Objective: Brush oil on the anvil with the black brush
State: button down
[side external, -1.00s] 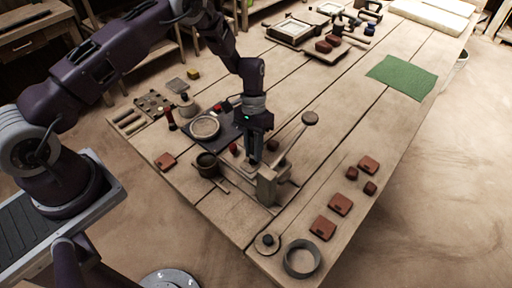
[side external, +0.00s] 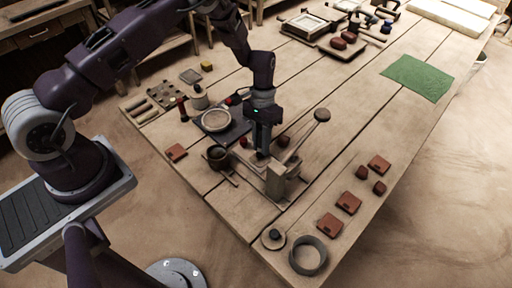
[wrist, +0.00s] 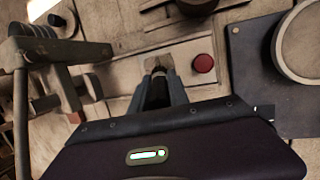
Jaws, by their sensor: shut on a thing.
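My gripper (side external: 262,152) points down beside the post of the wooden press (side external: 276,182). In the wrist view my gripper (wrist: 158,82) is shut on a narrow dark thing, which looks like the black brush (wrist: 158,71); the fingers hide most of it. Its tip is over a small pale block, which looks like the anvil (wrist: 160,62), on the press bed. I cannot tell whether the tip touches it. A dark round pot (side external: 218,157) stands left of the press, with a thin stick lying by it. I cannot see any oil.
The press lever with a round knob (side external: 322,115) rises just right of my gripper. A red round thing (wrist: 203,63) is close to my fingers. A dark board with a round dish (side external: 216,120) lies at left. Brown tiles (side external: 348,202) and a grey ring (side external: 308,255) lie front right.

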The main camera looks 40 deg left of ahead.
jog(key=shift+w+f, duration=0.1)
jog(key=shift+w, duration=1.1)
jog(key=shift+s, duration=2.9)
jog(key=shift+s+r, duration=0.15)
jog(key=shift+r, duration=0.5)
jog(key=shift+s+r, duration=0.15)
jog(key=shift+r, duration=3.35)
